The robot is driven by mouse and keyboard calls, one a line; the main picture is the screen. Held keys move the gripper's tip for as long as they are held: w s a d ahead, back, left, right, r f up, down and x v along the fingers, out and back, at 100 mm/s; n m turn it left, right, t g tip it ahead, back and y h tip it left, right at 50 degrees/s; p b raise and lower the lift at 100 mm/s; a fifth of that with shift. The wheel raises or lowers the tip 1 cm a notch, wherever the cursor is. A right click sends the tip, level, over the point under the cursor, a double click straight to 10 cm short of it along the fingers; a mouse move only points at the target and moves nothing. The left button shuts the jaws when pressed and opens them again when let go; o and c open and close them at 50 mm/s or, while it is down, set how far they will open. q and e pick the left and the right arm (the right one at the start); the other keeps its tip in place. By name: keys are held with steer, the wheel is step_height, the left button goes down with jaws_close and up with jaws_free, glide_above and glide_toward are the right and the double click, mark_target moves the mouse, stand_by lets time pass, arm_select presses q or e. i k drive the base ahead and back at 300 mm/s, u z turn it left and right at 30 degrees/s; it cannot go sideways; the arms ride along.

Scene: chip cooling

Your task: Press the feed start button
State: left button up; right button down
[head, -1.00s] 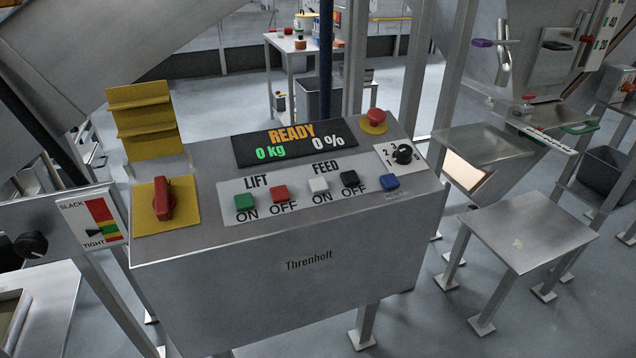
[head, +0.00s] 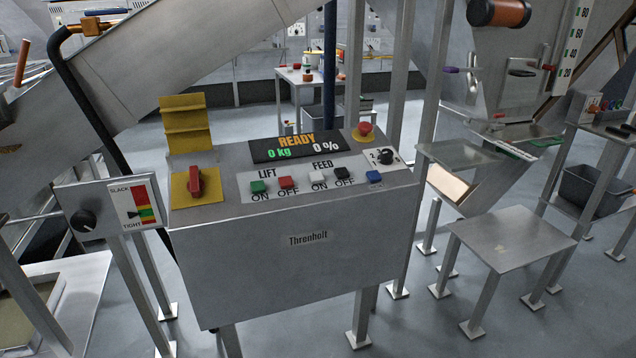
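The control box (head: 300,255) labelled Threnholt stands ahead in the head view. The white FEED ON button (head: 318,180) sits in the middle of its sloped top, with the black FEED OFF button (head: 343,173) to its right. The green LIFT ON button (head: 258,187) and red LIFT OFF button (head: 287,183) are to its left. A blue button (head: 374,177) is at the right end. The display (head: 296,147) reads READY, 0 kg, 0 %. Neither of my grippers is in view.
A red rotary switch (head: 195,182) on a yellow plate, a red emergency stop (head: 365,129) and a black selector knob (head: 386,157) are on the same box. A slack/tight gauge (head: 135,207) stands left. A low metal table (head: 510,243) stands right.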

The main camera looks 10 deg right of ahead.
mark_target(315, 177)
steer(key=z, duration=0.25)
steer(key=i, duration=1.05)
steer(key=u, duration=0.65)
